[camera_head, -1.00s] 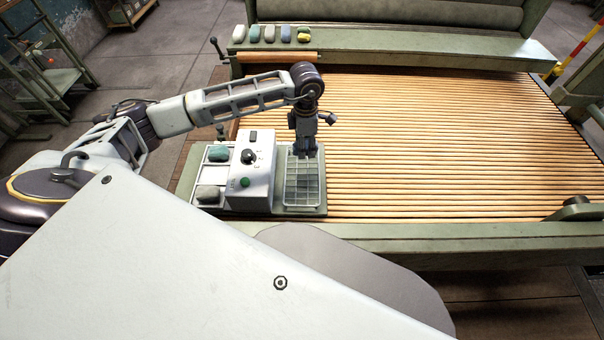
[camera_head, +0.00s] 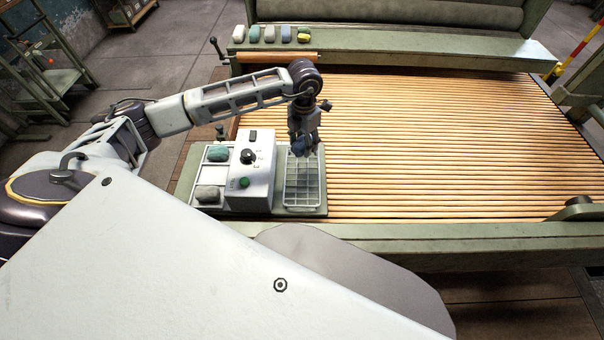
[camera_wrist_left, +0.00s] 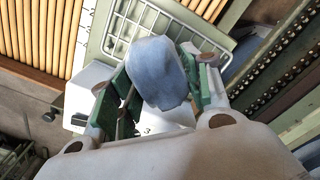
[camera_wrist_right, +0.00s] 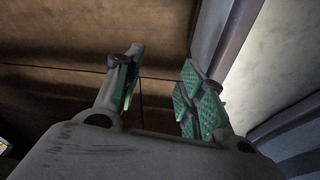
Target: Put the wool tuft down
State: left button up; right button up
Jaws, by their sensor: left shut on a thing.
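A blue-grey wool tuft (camera_wrist_left: 158,72) is between the green-padded fingers of my left gripper (camera_wrist_left: 160,92), which is shut on it. In the head view my left gripper (camera_head: 303,148) hangs over the far part of the white wire tray (camera_head: 304,190) at the right of the control box. In the left wrist view the tray's wire grid (camera_wrist_left: 190,28) shows beyond the tuft. The tuft looks held above the grid; the gap is hard to judge. My right gripper (camera_wrist_right: 160,85) is open and empty over brown boards; it does not show in the head view.
A pale control box (camera_head: 250,170) with a knob and green button stands directly left of the wire tray. Left of it, a teal tuft (camera_head: 218,154) and a grey tuft (camera_head: 208,193) lie in compartments. Several tufts line the back rail (camera_head: 380,38). Wooden slats (camera_head: 430,140) lie clear to the right.

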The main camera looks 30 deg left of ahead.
aim_at(302, 150)
pick_arm(q)
jog(key=shift+a+n, duration=0.1)
jog(key=shift+n, duration=0.9)
jog(key=n, duration=0.2)
jog(key=shift+w+a+n, duration=0.15)
jog(key=shift+n, duration=0.25)
jog(key=shift+a+n+b, duration=0.1)
jog(key=shift+n+b, duration=0.3)
jog(key=shift+n, duration=0.8)
jog(key=shift+w+a+n, duration=0.1)
jog(key=shift+n, duration=0.8)
pick_arm(e)
jog(key=shift+w+a+f, duration=0.1)
jog(key=shift+w+a, duration=0.25)
jog(key=shift+w, duration=0.3)
pick_arm(q)
jog(key=shift+f, duration=2.5)
pick_arm(e)
jog(key=shift+w+a, duration=0.1)
jog(key=shift+w, duration=0.4)
